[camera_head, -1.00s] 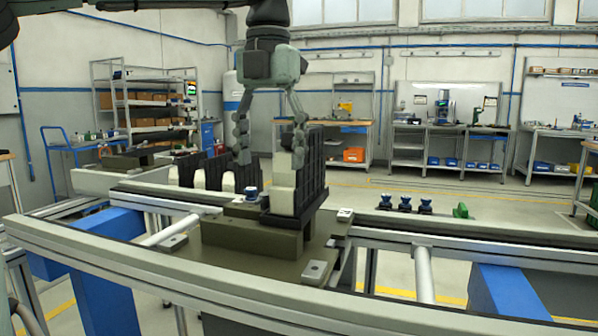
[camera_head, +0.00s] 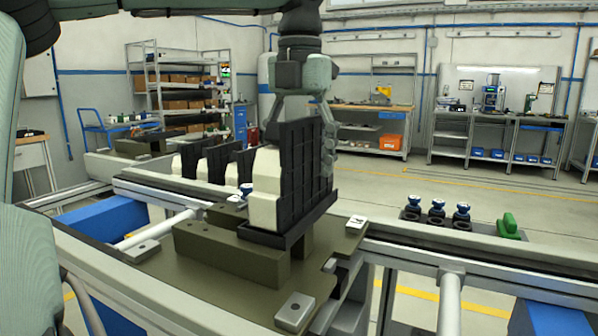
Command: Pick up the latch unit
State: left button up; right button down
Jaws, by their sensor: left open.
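A unit with a white block and an upright ribbed black panel (camera_head: 306,172) stands on the olive fixture (camera_head: 225,255) in the middle. No label shows, so I cannot tell for certain that it is the latch unit. My left gripper (camera_head: 300,135) points down at the top of this panel. Its fingers are apart, one on the left and one on the right, and the panel hides part of them. Whether they touch the unit is unclear. My right gripper is not in view.
Similar white and black units (camera_head: 215,160) stand behind to the left. Several blue-topped parts (camera_head: 437,210) and a green part (camera_head: 508,226) sit on the right. A conveyor rail (camera_head: 470,262) crosses the front. Open floor lies beyond it.

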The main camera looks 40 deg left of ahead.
pick_arm(q)
jog(key=f, duration=0.3)
jog(key=shift+a+f, duration=0.2)
jog(key=shift+f, duration=0.25)
jog(key=c, duration=1.5)
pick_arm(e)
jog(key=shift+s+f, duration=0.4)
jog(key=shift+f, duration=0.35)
